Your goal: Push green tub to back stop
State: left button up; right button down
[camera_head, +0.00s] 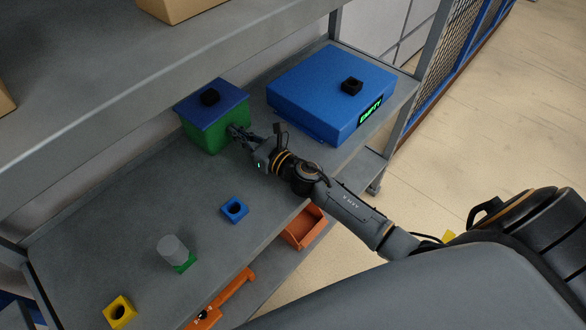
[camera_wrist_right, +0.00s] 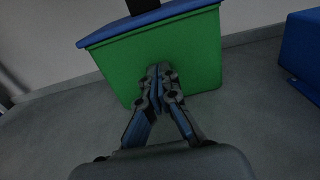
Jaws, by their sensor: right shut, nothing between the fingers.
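The green tub (camera_head: 217,131) stands upright at the back of the grey shelf. It has a blue lid with a black knob (camera_head: 209,97) on top. In the right wrist view the tub's green front wall (camera_wrist_right: 202,54) fills the upper middle, close to a pale back wall. My right gripper (camera_head: 233,131) is shut and empty, with its fingertips at the tub's front face. In the right wrist view the fingertips (camera_wrist_right: 158,72) overlap the tub's wall and seem to touch it. The left gripper is not in view. I cannot make out a separate back stop.
A large blue box (camera_head: 310,97) with a green display stands right of the tub. A blue block (camera_head: 234,210), a grey cylinder on a green base (camera_head: 173,248) and a yellow block (camera_head: 120,312) sit on the shelf's nearer part. An orange bin (camera_head: 304,228) is below.

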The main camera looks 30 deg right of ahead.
jog(key=shift+w+a, duration=0.1)
jog(key=shift+w, duration=0.05)
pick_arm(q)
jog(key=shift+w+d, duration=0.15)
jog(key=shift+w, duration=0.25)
pick_arm(e)
jog(key=v, duration=1.2)
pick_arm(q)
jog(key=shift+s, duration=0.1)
